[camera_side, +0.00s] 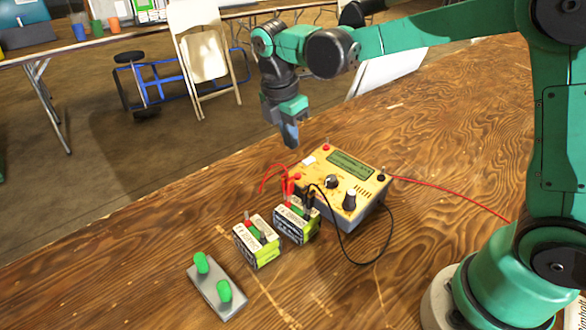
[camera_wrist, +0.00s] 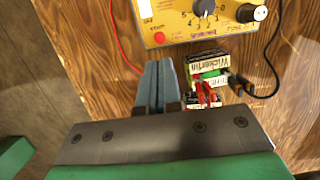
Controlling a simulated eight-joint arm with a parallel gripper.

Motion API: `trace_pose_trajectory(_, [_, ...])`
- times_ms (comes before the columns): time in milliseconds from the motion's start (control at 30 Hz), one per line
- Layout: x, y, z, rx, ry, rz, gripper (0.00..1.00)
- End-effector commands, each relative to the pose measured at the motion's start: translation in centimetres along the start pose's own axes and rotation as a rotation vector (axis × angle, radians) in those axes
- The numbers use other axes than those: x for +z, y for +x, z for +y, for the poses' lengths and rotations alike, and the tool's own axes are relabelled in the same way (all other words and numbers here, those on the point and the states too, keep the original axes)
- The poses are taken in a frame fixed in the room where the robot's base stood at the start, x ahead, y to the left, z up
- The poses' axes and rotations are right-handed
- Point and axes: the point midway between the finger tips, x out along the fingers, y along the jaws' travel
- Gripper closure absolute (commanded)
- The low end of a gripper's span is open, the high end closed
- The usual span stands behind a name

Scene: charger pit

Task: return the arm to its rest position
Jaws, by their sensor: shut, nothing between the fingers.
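My gripper (camera_side: 290,138) hangs above the table behind the yellow charger box, pointing down, with its fingers shut and empty. In the wrist view its shut fingers (camera_wrist: 157,75) show side by side, left of a battery. The yellow charger box (camera_side: 345,180) has a display, knobs and a red and a black socket; part of it shows at the top of the wrist view (camera_wrist: 195,20). One battery (camera_side: 297,220) stands in front of it with red and black clips at its top; it also shows in the wrist view (camera_wrist: 207,68). A second battery (camera_side: 257,241) stands to its left.
A grey plate with two green knobs (camera_side: 217,285) lies at the table's front left. A red lead (camera_side: 450,192) runs right from the charger, and a black lead (camera_side: 375,262) loops on the wood. A folding chair (camera_side: 203,55) and side table stand behind. Bare wood (camera_side: 130,250) lies left.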

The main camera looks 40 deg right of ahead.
Motion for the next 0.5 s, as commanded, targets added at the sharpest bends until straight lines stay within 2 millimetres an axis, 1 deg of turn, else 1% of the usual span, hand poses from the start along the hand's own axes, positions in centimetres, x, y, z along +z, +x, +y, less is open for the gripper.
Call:
trace_pose_trajectory(67, [0.1, -0.1, -0.1, 0.007, 0.018, 0.003, 1.0])
trace_pose_trajectory(133, [0.2, -0.5, -0.6, 0.027, 0.072, 0.013, 1.0])
trace_pose_trajectory(233, [0.7, -1.4, -1.7, 0.084, 0.23, 0.046, 1.0])
trace_pose_trajectory(367, [1.3, -2.5, -4.1, 0.184, 0.542, 0.134, 1.0])
trace_pose_trajectory(400, [1.4, -2.7, -4.8, 0.214, 0.646, 0.171, 1.0])
trace_pose_trajectory(500, [1.6, -2.9, -6.7, 0.276, 0.901, 0.272, 1.0])
